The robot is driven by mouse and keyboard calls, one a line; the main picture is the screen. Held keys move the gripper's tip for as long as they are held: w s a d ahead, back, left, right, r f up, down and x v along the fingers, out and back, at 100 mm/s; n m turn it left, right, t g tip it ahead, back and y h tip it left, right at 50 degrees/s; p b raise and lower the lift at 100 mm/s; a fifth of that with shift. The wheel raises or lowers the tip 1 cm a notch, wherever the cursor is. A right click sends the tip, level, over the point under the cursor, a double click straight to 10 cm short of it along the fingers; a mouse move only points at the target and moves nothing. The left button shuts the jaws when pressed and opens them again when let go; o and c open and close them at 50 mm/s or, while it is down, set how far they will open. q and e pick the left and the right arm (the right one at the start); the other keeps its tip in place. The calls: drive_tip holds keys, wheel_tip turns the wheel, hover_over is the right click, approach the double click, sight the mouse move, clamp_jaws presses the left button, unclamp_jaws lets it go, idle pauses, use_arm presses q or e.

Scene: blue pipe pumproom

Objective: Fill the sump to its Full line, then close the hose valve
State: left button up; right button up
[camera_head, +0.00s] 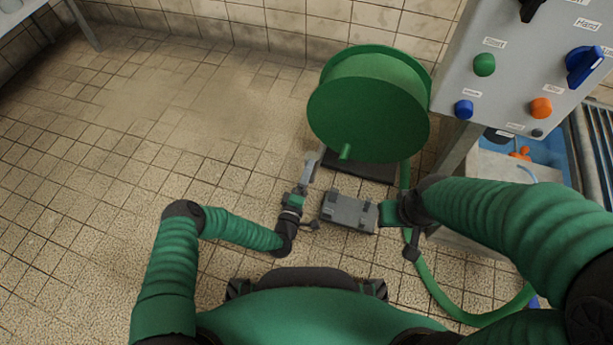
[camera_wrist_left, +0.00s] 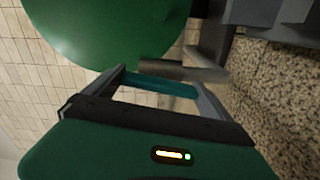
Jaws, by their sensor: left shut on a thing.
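My left gripper (camera_head: 310,170) reaches to the lower left of the green hose reel (camera_head: 375,108). In the left wrist view its fingers (camera_wrist_left: 158,82) are on either side of a dark teal bar (camera_wrist_left: 160,86), and the reel's disc (camera_wrist_left: 105,35) is close behind. A greyish rod (camera_wrist_left: 180,70) lies just beyond the fingertips. The green hose (camera_head: 440,293) curves across the floor to the right. I cannot make out the hose valve or the Full line.
A grey control panel (camera_head: 515,65) with green, blue and orange buttons and a blue knob stands at upper right. Under it is a pale tank with blue inside (camera_head: 548,152) and an orange object (camera_head: 520,154). The tiled floor (camera_head: 150,120) at left is clear.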

use_arm(q)
drive_tip(key=shift+a+f+n, duration=0.2)
drive_tip(key=shift+a+n, duration=0.05)
drive_tip(key=shift+n, duration=0.65)
use_arm(e)
drive_tip(key=shift+f, duration=0.25)
use_arm(q)
drive_tip(key=o, duration=1)
drive_tip(key=shift+s, duration=0.1)
use_arm(e)
drive_tip(key=shift+a+f, duration=0.1)
